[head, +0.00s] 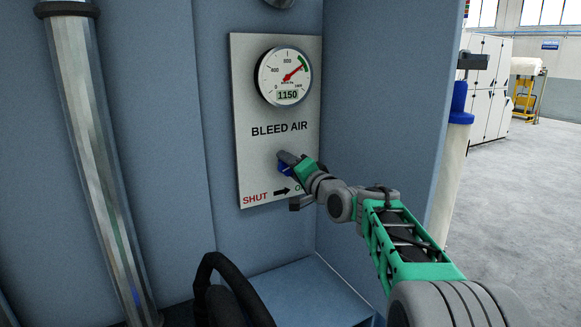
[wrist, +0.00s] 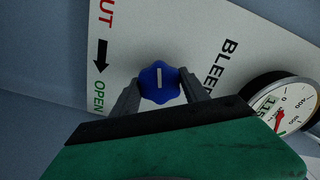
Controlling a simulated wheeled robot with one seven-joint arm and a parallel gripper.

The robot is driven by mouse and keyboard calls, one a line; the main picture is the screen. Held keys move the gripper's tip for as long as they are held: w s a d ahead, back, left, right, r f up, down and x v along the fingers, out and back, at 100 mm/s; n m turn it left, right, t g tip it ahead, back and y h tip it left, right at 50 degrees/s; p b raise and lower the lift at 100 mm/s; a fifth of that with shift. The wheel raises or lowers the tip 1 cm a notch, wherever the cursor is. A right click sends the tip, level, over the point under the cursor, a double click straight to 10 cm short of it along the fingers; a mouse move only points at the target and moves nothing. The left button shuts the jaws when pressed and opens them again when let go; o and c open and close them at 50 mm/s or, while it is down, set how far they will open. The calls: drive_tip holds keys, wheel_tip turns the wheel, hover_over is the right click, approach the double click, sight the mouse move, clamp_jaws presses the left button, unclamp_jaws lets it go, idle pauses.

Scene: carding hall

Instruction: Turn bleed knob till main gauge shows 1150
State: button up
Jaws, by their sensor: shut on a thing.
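The main gauge (head: 284,77) is on the upper part of the bleed air panel (head: 247,108); its digital window reads 1150 and its red needle points up and right, near the green band. The gauge is partly in the wrist view (wrist: 285,103), cut off at the right. The blue bleed knob (wrist: 160,82) has a white pointer line and sits below the words BLEED AIR. My gripper (wrist: 160,92) is shut on the knob, with one finger on each side. In the head view my gripper (head: 285,163) hides most of the knob.
SHUT, an arrow and OPEN are printed under the knob. A metal pipe (head: 95,150) stands at the left and a black handwheel (head: 228,290) is low in front. A blue side wall (head: 385,90) closes the right of the panel. Open floor (head: 530,200) lies beyond.

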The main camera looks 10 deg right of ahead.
drive_tip(key=shift+m, duration=0.5)
drive_tip(key=o, duration=1.3)
drive_tip(key=shift+o, duration=0.2)
drive_tip(key=b+v, duration=0.2)
drive_tip(key=v, duration=0.6)
drive_tip(key=shift+w, duration=0.1)
